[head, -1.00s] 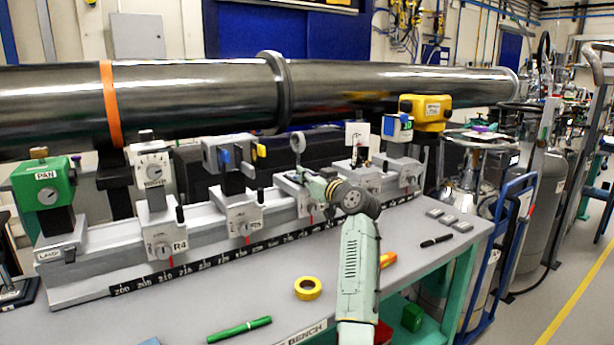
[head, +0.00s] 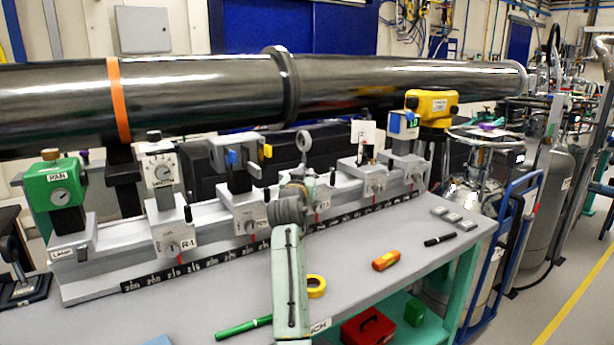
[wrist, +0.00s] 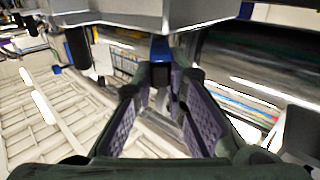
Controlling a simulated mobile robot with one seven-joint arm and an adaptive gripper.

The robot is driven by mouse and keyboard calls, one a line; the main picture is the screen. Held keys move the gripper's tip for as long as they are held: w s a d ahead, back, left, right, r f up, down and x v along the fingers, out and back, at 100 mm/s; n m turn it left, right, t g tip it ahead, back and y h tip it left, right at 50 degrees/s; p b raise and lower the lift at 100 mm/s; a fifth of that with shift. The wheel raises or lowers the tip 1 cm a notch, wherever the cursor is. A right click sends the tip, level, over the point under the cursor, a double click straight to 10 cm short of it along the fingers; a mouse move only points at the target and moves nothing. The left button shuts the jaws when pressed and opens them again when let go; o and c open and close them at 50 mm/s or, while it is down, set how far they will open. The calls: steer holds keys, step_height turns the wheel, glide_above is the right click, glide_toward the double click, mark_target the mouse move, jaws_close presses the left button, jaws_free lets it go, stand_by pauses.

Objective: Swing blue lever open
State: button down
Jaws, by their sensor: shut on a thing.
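In the wrist view a blue lever (wrist: 160,50) sits under a grey block, between the tips of my gripper (wrist: 160,88). The pads have closed on the lever, with a gap between them further back. In the head view my gripper (head: 298,182) is at the rail, in front of the carriage with a ring-shaped mount; its fingertips are hard to make out. A blue piece (head: 231,157) also shows on the front of a grey box on the rail, with a yellow piece (head: 266,151) beside it. I cannot tell whether that blue piece is the one between my fingers.
The rail's other carriages bear a green lamp box (head: 52,184) and a white dial unit (head: 160,170). A large dark tube (head: 200,95) runs behind. A yellow tape roll (head: 316,286), an orange-yellow tool (head: 385,261) and a green marker (head: 243,327) lie on the bench.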

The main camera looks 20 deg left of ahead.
steer(key=shift+a+m+h, duration=0.1)
steer(key=shift+m+h, duration=0.3)
steer(key=shift+h, duration=0.2)
steer(key=c, duration=1.6)
jaws_free()
steer(key=s+d, duration=0.1)
steer(key=s, duration=1.1)
steer(key=shift+d, duration=0.2)
